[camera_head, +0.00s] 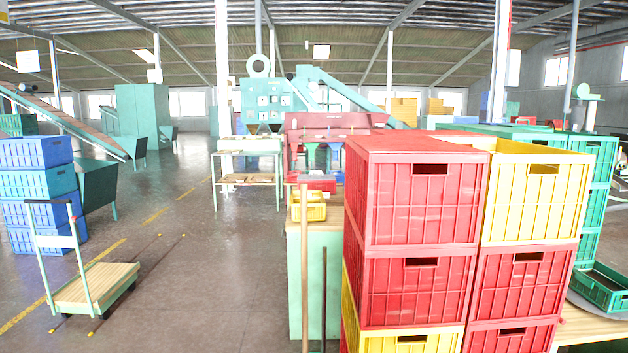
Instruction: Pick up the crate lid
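A stack of red and yellow slatted crates stands close in front at the right. The top left red crate (420,205) has a flat red top (415,147) that looks closed. I cannot tell whether that top is a separate lid. No loose lid can be made out for certain. Neither of my grippers is in view.
Green crates (592,160) stand behind at the right, above a shallow green tray (603,290). A pale green cabinet (308,280) and upright poles stand left of the stack. A flatbed trolley (97,287) and blue crates (38,185) are at the left. The middle-left floor is clear.

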